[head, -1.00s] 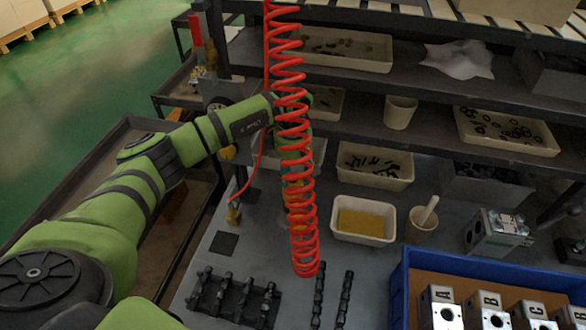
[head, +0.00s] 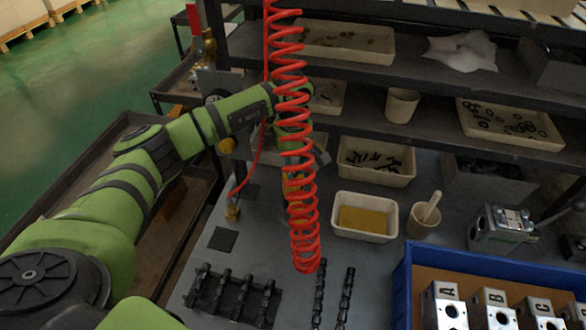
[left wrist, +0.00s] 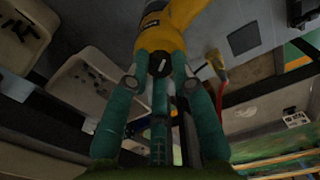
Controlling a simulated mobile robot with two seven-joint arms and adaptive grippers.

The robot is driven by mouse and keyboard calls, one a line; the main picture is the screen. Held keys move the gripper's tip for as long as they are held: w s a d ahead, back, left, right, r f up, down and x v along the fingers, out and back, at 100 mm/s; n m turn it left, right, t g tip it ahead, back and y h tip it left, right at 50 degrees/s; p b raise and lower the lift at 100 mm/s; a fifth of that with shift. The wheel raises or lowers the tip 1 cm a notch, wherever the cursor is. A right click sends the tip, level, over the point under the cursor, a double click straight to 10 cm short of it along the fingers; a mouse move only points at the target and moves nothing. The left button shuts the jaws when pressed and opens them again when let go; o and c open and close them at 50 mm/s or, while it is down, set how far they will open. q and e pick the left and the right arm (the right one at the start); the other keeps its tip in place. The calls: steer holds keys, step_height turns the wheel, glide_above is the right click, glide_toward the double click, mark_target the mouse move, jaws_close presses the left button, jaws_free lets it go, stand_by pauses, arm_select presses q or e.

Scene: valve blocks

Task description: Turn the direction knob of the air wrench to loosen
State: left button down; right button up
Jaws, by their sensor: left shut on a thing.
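The yellow air wrench (left wrist: 170,28) shows at the top of the left wrist view, with its dark round direction knob (left wrist: 160,64) facing my gripper. The knob's exact setting is too small to read. In the head view, the wrench (head: 292,186) and my left gripper (head: 291,158) are largely hidden behind the red coiled hose (head: 302,215). My right gripper is not in view.
Shelves with bins rise behind. Black parts (head: 230,295) lie in front.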

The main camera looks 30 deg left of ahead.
arm_select(q)
steer(key=n+b, duration=0.1)
steer(key=n, duration=0.1)
steer(key=n+b, duration=0.1)
steer(key=shift+f+n, duration=0.2)
steer(key=shift+n, duration=0.2)
steer(key=n+b, duration=0.2)
steer(key=n, duration=0.1)
steer(key=shift+n, duration=0.3)
steer(key=n+b, duration=0.1)
steer(key=n, duration=0.2)
steer(key=shift+n, duration=0.3)
steer(key=shift+r+n+b, duration=0.1)
steer(key=shift+n+b, duration=0.55)
steer(key=shift+n, duration=1.45)
steer(key=c, duration=1.1)
jaws_free()
steer(key=shift+o, duration=0.2)
